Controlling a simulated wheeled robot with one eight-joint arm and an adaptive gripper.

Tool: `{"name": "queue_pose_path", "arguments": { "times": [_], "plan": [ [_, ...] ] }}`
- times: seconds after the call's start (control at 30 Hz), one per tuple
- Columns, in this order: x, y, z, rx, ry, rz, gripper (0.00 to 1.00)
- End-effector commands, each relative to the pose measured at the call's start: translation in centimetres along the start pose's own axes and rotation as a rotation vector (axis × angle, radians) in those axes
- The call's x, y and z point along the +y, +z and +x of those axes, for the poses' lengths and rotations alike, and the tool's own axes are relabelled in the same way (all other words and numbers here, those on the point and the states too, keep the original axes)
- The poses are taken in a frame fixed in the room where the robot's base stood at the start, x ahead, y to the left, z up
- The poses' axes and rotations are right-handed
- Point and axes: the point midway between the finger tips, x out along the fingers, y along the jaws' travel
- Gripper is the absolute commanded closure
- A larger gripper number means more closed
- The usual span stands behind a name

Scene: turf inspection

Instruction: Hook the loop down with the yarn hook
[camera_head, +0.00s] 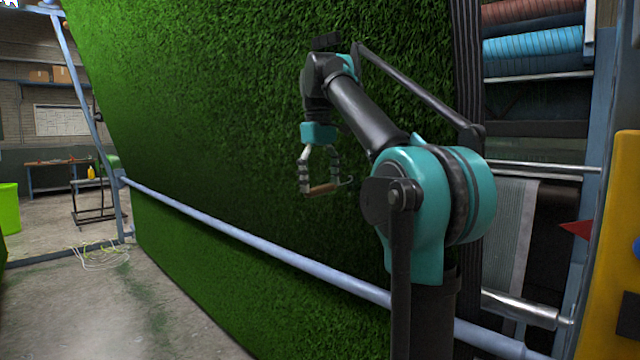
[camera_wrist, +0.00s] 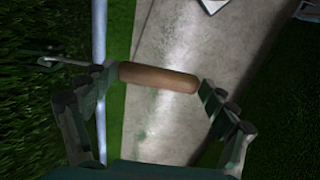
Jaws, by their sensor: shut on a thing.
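My gripper (camera_head: 319,188) is shut on the wooden handle of the yarn hook (camera_head: 323,189), low in front of the hanging green turf. In the wrist view the brown handle (camera_wrist: 160,78) lies crosswise between the fingers of my gripper (camera_wrist: 158,80). The thin metal shank (camera_wrist: 62,63) sticks out to the left, its curved end near the turf (camera_wrist: 35,125). In the head view the shank shows at the right of the fingers. The turf (camera_head: 220,110) is a tall sheet of dense pile. I cannot make out the loop in either view.
A pale blue rail (camera_head: 250,240) runs across the turf's front below my gripper; it also shows in the wrist view (camera_wrist: 100,60). Rolls of fabric (camera_head: 530,42) lie on racks at the right. The concrete floor (camera_head: 110,305) at the lower left is mostly clear, with some pale cords (camera_head: 100,254).

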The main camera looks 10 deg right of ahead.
Motion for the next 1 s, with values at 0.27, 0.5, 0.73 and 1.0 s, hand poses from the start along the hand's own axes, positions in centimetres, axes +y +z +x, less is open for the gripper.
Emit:
{"name": "queue_pose_path", "arguments": {
  "times": [0.27,0.5,0.73,1.0],
  "plan": [
    [0.5,0.0,-0.1,0.0,0.0,0.001,0.48],
    [1.0,0.0,-0.2,0.0,0.0,0.001,0.48],
    [1.4,0.0,-0.3,0.0,0.0,0.0,0.48],
    [1.8,0.0,-0.4,0.0,0.0,0.0,0.48]
  ]
}}
